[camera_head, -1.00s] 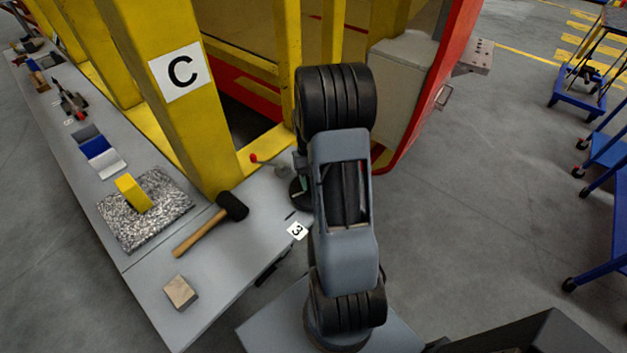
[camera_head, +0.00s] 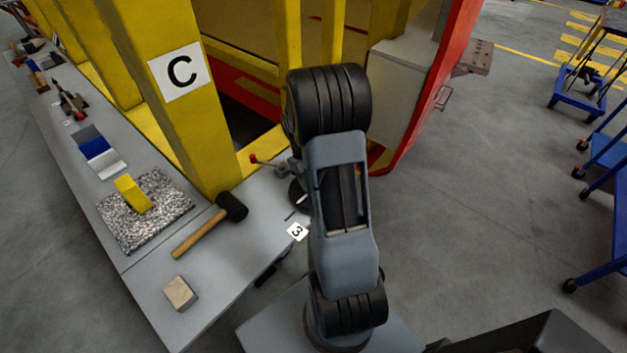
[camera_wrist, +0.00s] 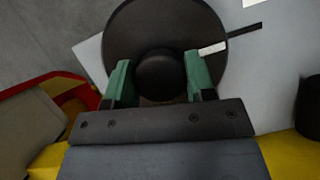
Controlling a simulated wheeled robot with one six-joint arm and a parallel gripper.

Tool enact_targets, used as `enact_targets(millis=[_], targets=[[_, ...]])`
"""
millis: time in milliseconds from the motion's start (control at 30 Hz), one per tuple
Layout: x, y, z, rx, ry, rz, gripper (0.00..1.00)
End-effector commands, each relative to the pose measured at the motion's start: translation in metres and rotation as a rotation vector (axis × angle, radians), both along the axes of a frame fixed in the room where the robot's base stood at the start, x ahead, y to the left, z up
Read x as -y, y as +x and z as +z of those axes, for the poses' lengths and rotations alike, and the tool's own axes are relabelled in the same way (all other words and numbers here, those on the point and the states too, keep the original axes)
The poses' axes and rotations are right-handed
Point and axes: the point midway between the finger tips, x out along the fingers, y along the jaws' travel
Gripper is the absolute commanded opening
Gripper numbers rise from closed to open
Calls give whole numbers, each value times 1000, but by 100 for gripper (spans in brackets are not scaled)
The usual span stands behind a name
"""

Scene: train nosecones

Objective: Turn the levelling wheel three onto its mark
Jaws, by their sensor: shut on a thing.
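The levelling wheel three (camera_wrist: 150,25) is a dark round disc with a raised black knob (camera_wrist: 161,76) at its middle. In the wrist view my gripper (camera_wrist: 158,64) has its green-lined fingers on both sides of the knob, shut on it. A white line (camera_wrist: 212,48) on the wheel points to the rim. A black mark (camera_wrist: 244,31) lies on the grey surface just outside, nearly in line with it but slightly offset. In the head view the wheel (camera_head: 297,192) is mostly hidden by my arm, near the "3" label (camera_head: 297,231).
A black-headed mallet (camera_head: 211,225), a wooden block (camera_head: 180,293) and a speckled mat (camera_head: 125,227) with a yellow piece lie on the grey bench. A yellow post (camera_head: 175,90) marked C stands behind. A red-ended lever (camera_head: 266,163) is close beside my arm.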

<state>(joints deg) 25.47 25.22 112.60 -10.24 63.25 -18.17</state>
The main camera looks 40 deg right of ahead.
Motion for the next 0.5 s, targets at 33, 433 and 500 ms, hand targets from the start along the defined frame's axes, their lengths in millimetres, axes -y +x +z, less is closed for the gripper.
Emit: enact_targets(millis=[33,433,500], targets=[[0,1,1,3,-1,1,7],[0,1,1,3,0,-1,69],[0,1,1,2,0,-1,76]])
